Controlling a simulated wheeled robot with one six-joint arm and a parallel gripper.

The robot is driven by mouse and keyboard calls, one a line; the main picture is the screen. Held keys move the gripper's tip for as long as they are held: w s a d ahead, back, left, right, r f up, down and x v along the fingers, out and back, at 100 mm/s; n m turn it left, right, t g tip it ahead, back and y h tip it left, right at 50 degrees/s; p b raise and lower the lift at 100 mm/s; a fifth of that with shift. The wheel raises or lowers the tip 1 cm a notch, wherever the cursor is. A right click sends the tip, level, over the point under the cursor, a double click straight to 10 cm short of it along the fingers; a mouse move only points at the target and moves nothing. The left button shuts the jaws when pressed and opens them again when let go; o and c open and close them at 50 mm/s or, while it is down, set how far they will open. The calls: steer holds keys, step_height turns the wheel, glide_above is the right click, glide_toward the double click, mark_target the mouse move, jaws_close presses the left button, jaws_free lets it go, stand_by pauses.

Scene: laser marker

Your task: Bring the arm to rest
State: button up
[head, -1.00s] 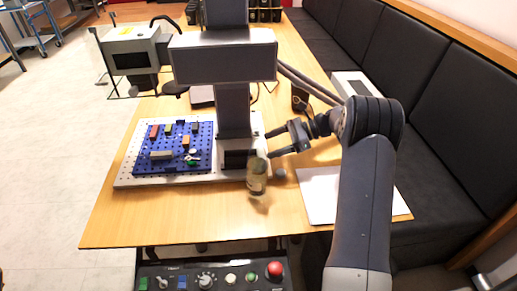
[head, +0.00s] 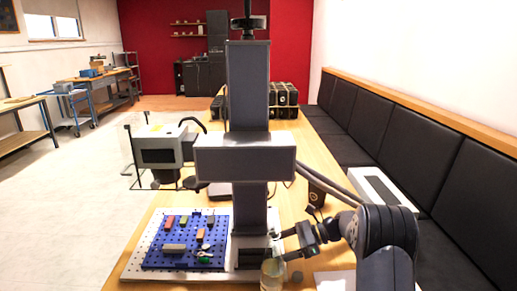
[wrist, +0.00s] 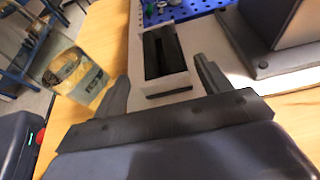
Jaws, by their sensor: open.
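My arm (head: 385,235) reaches in from the right side of the head view, bent at its elbow, toward the laser marker's column. My gripper (head: 280,245) is open, with its fingers spread beside the foot of the column. In the wrist view my gripper (wrist: 160,78) shows both fingers apart and nothing held between them. A dark slotted block with a pale frame (wrist: 163,55) lies beyond the fingertips. A glass jar (head: 271,276) stands just below the gripper in the head view; it also shows left of the fingers in the wrist view (wrist: 70,72).
The laser marker's column (head: 249,95) with its grey head box (head: 245,158) rises beside the gripper. A blue pegboard (head: 156,242) holding small parts lies left of it. A grey device (head: 160,150) is farther left. Black bench seating (head: 430,170) runs along the right.

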mark_target(261, 253)
steer(key=x, duration=0.7)
steer(key=shift+d+r, duration=0.1)
steer(key=shift+r, duration=1.4)
steer(key=shift+f, duration=0.15)
